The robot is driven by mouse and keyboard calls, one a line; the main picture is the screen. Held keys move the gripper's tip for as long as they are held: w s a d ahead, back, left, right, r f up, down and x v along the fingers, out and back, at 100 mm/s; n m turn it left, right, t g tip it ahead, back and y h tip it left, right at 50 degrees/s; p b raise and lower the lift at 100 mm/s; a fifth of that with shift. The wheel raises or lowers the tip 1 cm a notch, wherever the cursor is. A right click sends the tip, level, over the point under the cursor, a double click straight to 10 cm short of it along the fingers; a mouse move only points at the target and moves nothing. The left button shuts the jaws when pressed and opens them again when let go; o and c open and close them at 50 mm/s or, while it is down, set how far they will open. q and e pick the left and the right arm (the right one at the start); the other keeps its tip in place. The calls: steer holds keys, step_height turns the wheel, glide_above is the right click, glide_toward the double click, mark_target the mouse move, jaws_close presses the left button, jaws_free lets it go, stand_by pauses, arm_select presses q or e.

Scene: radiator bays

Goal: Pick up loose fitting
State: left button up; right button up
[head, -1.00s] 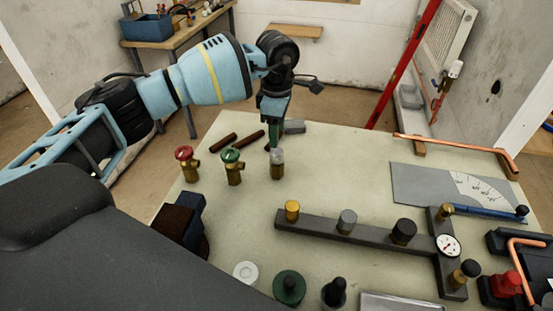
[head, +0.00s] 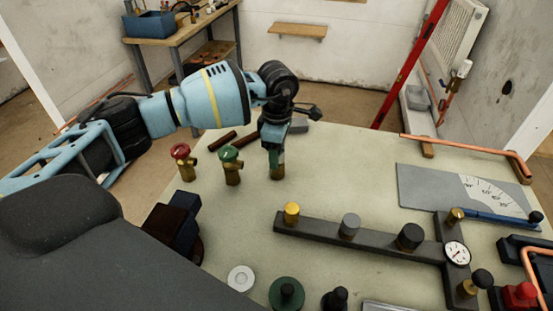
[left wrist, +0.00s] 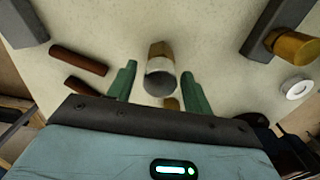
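Several brass fittings stand upright on the pale table. One has a red handwheel (head: 180,158), one a green handwheel (head: 230,158). The third, a brass fitting with a grey cap, stands right of them (head: 277,173); its top is hidden by my left gripper (head: 274,156) in the head view. In the left wrist view this capped fitting (left wrist: 160,75) stands between the two green fingers of my left gripper (left wrist: 159,74). The fingers are apart, with a visible gap on each side of it. My right gripper is not in view.
Dark red rods (head: 222,141) and a grey block (head: 298,126) lie close behind the gripper. A dark manifold bar with knobs (head: 375,240) and a gauge (head: 456,253) crosses the table in front. A white ring (head: 240,278) lies near the front. Table space right of the fitting is clear.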

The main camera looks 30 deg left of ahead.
arm_select(q)
steer(key=c, duration=0.9)
steer(key=shift+r, duration=0.1)
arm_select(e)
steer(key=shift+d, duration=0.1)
arm_select(q)
steer(key=shift+r, duration=0.1)
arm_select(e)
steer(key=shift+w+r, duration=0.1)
